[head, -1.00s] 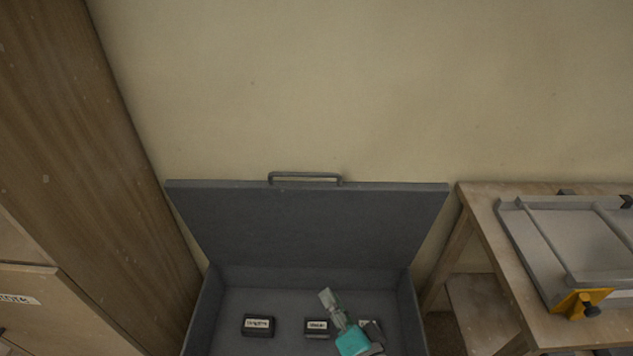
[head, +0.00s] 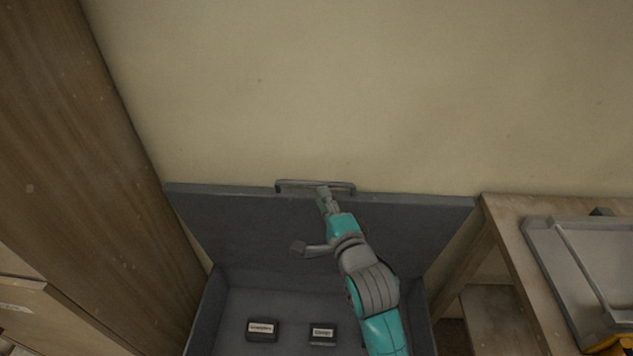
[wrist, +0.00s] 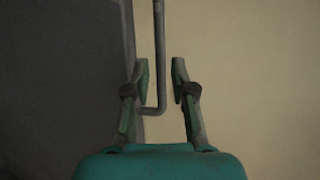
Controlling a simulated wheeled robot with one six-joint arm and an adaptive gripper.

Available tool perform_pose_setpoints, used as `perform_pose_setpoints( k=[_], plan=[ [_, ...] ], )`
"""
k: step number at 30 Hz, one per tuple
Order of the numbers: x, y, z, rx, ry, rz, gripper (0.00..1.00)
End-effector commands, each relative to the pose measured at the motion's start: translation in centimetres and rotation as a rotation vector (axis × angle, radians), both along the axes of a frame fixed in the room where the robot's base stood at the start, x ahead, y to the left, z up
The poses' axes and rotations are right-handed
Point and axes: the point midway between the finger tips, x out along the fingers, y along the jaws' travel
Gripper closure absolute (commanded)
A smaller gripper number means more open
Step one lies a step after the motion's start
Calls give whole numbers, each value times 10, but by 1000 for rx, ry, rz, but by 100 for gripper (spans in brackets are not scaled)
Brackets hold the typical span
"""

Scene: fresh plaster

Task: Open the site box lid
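The grey site box (head: 207,318) stands against the wall with its lid (head: 225,225) raised, leaning back near the wall. The lid's bar handle (head: 300,183) is on its top edge. My gripper (head: 322,192) is at the lid's top edge, by the right half of the handle. In the wrist view my gripper (wrist: 160,80) is open, with one finger on each side of the handle bar (wrist: 160,50). The lid's edge (wrist: 128,40) runs beside the left finger.
Several small labelled black cases, among them one at the left (head: 262,330) and one further right (head: 322,334), lie in the box. A wooden cabinet (head: 90,150) stands close on the left.

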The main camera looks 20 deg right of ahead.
Motion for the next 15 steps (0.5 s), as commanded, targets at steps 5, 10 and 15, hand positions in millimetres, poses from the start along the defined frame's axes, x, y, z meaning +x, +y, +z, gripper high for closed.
perform_pose_setpoints(
  k=[5,10,15],
  plan=[
    [32,0,-1,-1,-2,0,75],
    [53,0,-2,-1,-2,0,75],
    [62,0,-3,-1,-1,0,75]
  ],
)
